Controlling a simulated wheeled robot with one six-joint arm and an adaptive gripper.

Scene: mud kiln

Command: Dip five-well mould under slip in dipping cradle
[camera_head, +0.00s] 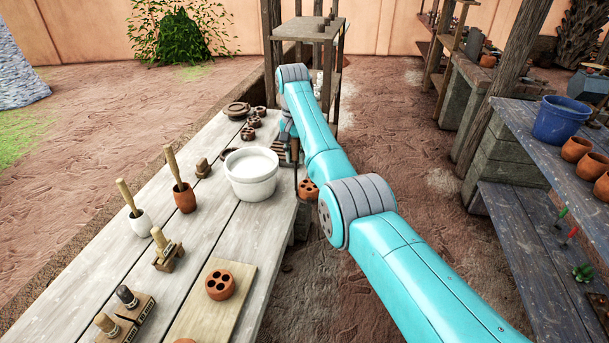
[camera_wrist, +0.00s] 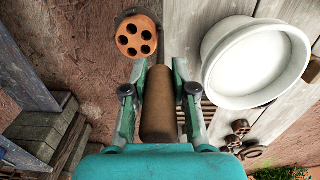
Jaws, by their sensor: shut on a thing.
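My gripper (camera_wrist: 159,95) is shut on the brown handle of the dipping cradle (camera_wrist: 158,118). The five-well mould (camera_wrist: 136,38), a round terracotta piece with dark holes, sits at the far end of the cradle. The mould also shows in the head view (camera_head: 308,189), partly hidden by my arm, to the right of the bowl and past the table's edge. The white bowl (camera_head: 252,187) holds pale slip (camera_head: 250,162) and stands on the table near its right edge. The mould is outside the bowl and apart from it. My fingers are mostly hidden in the head view.
The plank table (camera_head: 110,262) holds mortars with pestles, stamps, and another holed terracotta piece (camera_head: 220,285) on a board. Small brown pieces (camera_head: 249,133) lie behind the bowl. A wooden rack (camera_head: 309,30) stands behind. At right, a blue bench holds a blue bucket (camera_head: 560,120) and pots.

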